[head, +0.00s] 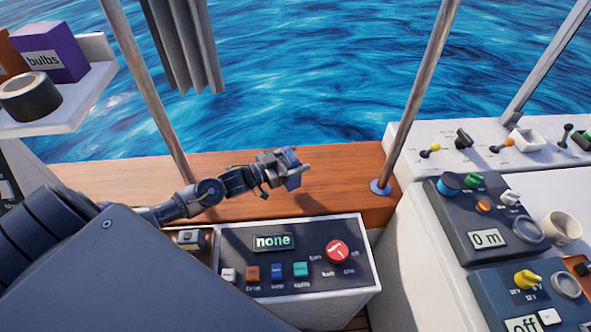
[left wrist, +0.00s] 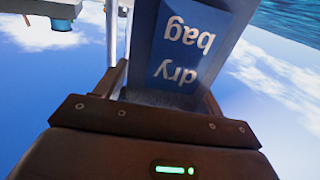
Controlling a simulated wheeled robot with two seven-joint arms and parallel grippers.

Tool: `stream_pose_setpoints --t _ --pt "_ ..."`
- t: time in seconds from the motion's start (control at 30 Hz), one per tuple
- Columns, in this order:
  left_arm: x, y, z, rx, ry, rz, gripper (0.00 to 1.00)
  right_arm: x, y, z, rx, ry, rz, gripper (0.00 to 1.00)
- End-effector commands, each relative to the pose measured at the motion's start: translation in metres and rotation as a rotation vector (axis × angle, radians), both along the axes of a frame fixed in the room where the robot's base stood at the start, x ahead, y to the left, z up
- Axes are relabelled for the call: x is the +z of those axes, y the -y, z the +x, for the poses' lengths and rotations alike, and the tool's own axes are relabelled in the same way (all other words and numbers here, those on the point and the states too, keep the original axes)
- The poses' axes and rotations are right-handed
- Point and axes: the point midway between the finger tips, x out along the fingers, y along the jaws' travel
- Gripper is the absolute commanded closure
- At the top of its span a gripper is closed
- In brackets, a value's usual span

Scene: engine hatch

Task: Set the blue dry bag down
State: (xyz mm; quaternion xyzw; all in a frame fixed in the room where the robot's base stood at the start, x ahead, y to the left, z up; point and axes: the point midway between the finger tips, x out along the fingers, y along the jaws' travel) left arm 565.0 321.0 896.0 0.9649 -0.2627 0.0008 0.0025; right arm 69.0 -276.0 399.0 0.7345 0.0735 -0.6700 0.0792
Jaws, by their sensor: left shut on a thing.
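My left gripper (head: 284,166) reaches in from the left over the wooden ledge (head: 335,170). It is shut on the blue dry bag, and only a small blue part of the bag (head: 293,182) shows in the head view. In the left wrist view the bag (left wrist: 192,45) sits between the fingers, its "dry bag" lettering upside down. The head view does not clearly show a gap between bag and ledge. My right gripper is not in view.
A control panel (head: 300,305) reading "none", with a red knob (head: 337,252), stands in front of the ledge. Metal posts (head: 420,85) rise at both sides. A white console (head: 425,235) with switches and a mug (head: 562,228) is at the right. Open water lies beyond.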

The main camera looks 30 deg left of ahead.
Motion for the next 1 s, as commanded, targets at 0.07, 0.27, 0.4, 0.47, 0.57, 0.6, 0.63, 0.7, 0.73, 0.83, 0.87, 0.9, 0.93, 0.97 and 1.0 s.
stream_pose_setpoints --t 0.07,0.27,0.4,0.47,0.57,0.6,0.63,0.7,0.73,0.83,0.87,0.9,0.93,0.97,1.0 --pt "-0.016 0.001 0.004 -0.001 0.002 -0.001 0.65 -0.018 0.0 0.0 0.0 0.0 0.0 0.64" --pt "-0.036 0.0 0.003 0.001 0.003 -0.001 0.65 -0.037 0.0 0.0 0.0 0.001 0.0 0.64" --pt "-0.033 0.0 0.003 0.001 0.003 -0.001 0.65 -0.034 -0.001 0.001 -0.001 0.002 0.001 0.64" --pt "-0.033 0.0 0.003 0.001 0.003 -0.001 0.65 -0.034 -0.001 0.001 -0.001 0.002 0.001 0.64" --pt "-0.035 0.0 0.003 0.001 0.002 -0.001 0.65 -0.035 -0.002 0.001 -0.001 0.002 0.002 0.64" --pt "-0.036 0.0 0.003 0.001 0.002 -0.001 0.65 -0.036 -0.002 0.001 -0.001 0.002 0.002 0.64" --pt "-0.038 0.0 0.003 0.001 0.002 -0.001 0.65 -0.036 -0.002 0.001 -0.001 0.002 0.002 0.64" --pt "-0.037 0.0 0.003 0.0 0.0 0.0 0.22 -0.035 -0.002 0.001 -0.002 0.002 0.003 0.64" --pt "-0.037 0.0 0.003 0.0 0.0 0.0 0.18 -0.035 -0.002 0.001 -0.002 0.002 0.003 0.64" --pt "-0.037 0.0 0.003 0.0 0.0 0.0 0.09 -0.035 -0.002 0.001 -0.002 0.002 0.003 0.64" --pt "-0.037 0.0 0.003 0.0 0.0 0.0 0.09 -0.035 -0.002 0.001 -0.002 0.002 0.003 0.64" --pt "-0.037 0.0 0.003 0.0 0.0 0.0 0.09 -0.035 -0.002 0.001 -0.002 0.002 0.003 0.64" --pt "-0.037 0.0 0.003 0.0 0.0 0.0 0.09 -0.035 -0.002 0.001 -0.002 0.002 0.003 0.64" --pt "-0.037 0.0 0.003 0.0 0.0 0.0 0.09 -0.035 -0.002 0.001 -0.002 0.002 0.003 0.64" --pt "-0.037 0.0 0.003 0.0 0.0 0.0 0.09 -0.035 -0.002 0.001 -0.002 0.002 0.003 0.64"
